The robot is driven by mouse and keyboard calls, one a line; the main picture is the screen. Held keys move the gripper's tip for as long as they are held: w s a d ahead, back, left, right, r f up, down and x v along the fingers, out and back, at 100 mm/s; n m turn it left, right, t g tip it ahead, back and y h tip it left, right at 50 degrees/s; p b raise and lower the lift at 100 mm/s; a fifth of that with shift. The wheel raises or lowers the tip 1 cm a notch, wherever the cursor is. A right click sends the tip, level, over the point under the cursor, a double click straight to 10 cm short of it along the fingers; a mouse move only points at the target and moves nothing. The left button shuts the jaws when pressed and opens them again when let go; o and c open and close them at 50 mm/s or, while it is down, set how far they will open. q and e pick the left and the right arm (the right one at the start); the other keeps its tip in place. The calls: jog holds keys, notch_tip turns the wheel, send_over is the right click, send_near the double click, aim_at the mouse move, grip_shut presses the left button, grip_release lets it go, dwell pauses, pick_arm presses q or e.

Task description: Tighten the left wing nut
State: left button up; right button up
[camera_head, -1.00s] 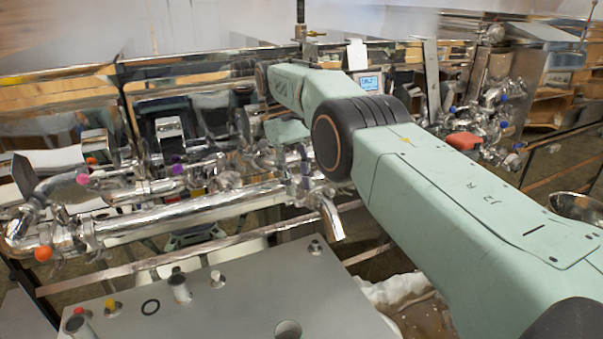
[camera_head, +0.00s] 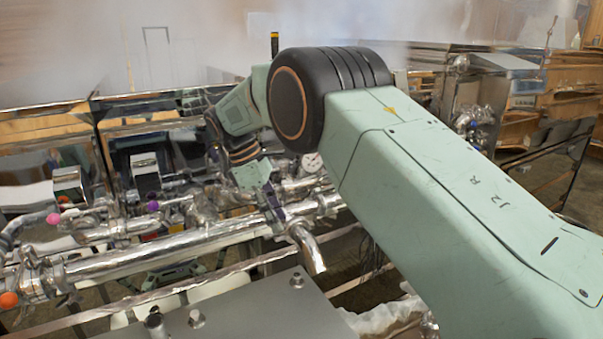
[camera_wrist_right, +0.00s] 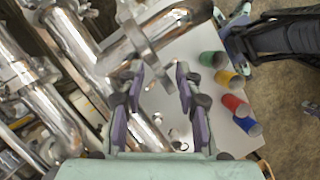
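My right gripper (camera_head: 272,207) is above the shiny steel pipe (camera_head: 170,247), close to its right end near the bent spout (camera_head: 308,250). In the right wrist view my right gripper (camera_wrist_right: 160,88) is open, with its two purple-padded fingers apart. A steel clamp ring (camera_wrist_right: 143,38) on a pipe lies just beyond the fingertips. I see nothing clearly gripped between them. The left wing nut cannot be made out with certainty in either view; it is too small or hidden by the gripper. My left gripper is not clearly visible.
A grey metal tabletop (camera_head: 250,310) lies in front of the pipes. Red (camera_wrist_right: 234,104), yellow (camera_wrist_right: 231,80), green (camera_wrist_right: 212,59) and blue (camera_wrist_right: 248,125) capped cylinders stand right of the fingers. A dial gauge (camera_head: 312,162) is behind the gripper. Pipes crowd the left.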

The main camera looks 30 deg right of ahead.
jog(key=n, duration=0.2)
jog(key=n+t, duration=0.1)
jog(key=n, duration=0.1)
jog(key=shift+s+a+t+h, duration=0.15)
jog(key=shift+t+h, duration=0.15)
jog(key=shift+h, duration=0.1)
jog(key=n+t, duration=0.1)
jog(key=n, duration=0.2)
jog(key=shift+s, duration=0.1)
jog(key=n+t, duration=0.1)
jog(key=n, duration=0.2)
jog(key=n+t, duration=0.2)
jog(key=n, duration=0.2)
jog(key=shift+s+y, duration=0.2)
jog(key=shift+y, duration=0.1)
jog(key=shift+r+n, duration=0.4)
jog(key=shift+r, duration=0.05)
jog(key=v, duration=0.7)
jog(key=s+d+r+m+y+b, duration=0.1)
jog(key=d+m+y, duration=0.5)
jog(key=m, duration=1.1)
jog(key=shift+s+d+r+y+b, duration=0.2)
jog(key=shift+s+r+y+b, duration=0.1)
jog(key=shift+r+b, duration=0.6)
